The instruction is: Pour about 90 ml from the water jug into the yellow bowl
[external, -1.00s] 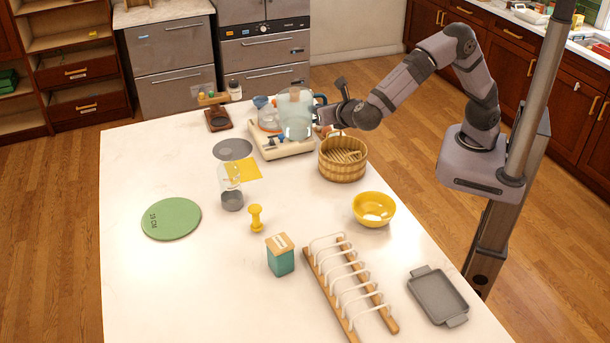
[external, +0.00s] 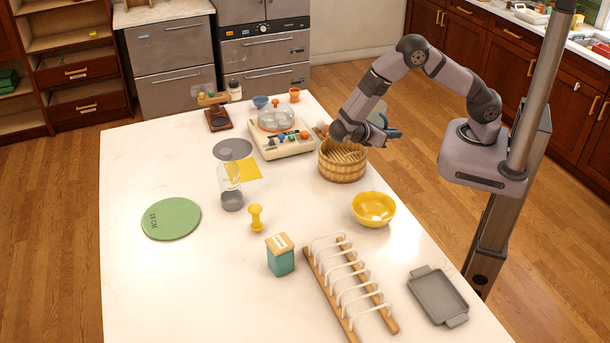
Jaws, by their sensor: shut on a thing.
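The water jug (external: 378,113), clear with a blue handle (external: 393,133), is held up beyond the right edge of the table. My wrist hides most of it, so its tilt and water level cannot be told. My gripper (external: 378,133) is shut on the jug; its fingertips are largely hidden. The yellow bowl (external: 373,208) stands upright on the table near its right edge, nearer the camera than the jug and apart from it. I cannot make out water in the bowl.
A wooden basket (external: 342,165) stands just below my wrist, behind the bowl. A cream appliance (external: 282,146) with a clear domed top is farther back. A wooden rack (external: 350,290) and grey tray (external: 438,296) lie in front.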

